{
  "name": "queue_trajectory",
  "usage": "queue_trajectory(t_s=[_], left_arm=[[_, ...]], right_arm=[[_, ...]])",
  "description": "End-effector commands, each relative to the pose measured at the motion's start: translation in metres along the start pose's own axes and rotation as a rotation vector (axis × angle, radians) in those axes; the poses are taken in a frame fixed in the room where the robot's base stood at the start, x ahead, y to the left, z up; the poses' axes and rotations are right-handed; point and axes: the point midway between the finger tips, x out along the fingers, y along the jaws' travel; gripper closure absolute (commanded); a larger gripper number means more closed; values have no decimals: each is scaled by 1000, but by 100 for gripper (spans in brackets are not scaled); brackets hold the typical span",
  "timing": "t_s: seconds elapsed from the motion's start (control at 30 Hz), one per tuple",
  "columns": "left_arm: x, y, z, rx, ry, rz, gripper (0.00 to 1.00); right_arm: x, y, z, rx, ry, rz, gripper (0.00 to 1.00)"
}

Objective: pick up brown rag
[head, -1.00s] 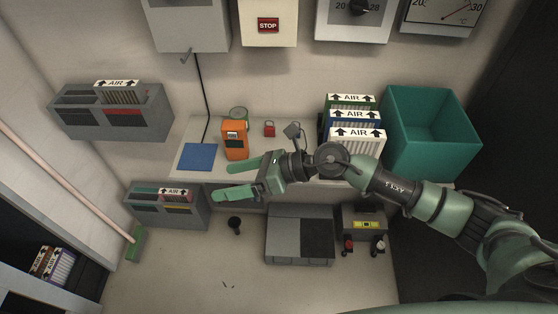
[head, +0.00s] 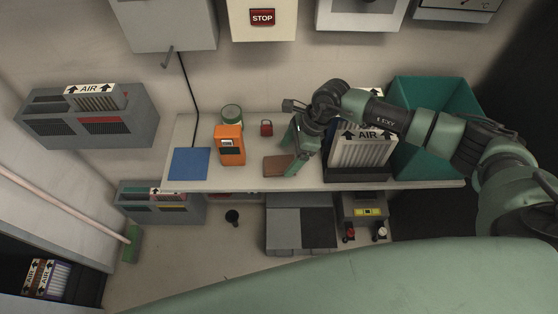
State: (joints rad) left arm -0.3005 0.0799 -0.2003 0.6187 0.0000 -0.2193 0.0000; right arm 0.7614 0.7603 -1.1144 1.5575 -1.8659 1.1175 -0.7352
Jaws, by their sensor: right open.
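The brown rag (head: 275,167) lies flat on the white shelf (head: 235,182), right of the orange device. My right gripper (head: 291,157) is at the right end of the rag, with its green fingers pointing down toward the shelf. The fingers are apart with nothing held between them. One finger covers part of the rag's right edge, and I cannot tell whether it touches the rag. My left gripper is not in view.
On the shelf are a blue cloth (head: 189,164), an orange device (head: 230,145), a green-lidded can (head: 231,115), a red padlock (head: 266,128) and AIR filters (head: 361,152). A teal bin (head: 447,150) stands at the right. Grey boxes (head: 285,225) sit below the shelf.

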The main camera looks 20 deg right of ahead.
Motion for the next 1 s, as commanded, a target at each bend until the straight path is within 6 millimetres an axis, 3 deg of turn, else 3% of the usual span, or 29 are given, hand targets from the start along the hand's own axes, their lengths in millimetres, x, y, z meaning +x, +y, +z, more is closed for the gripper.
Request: queue_trajectory(t_s=[0.2, 0.4, 1.0], left_arm=[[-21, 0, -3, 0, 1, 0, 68], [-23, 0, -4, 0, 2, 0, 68], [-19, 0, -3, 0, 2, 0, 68]], right_arm=[[27, -3, 1, 3, 0, 2, 16], [49, -3, 0, 1, 0, 1, 16], [53, -3, -2, 1, -1, 0, 16]])
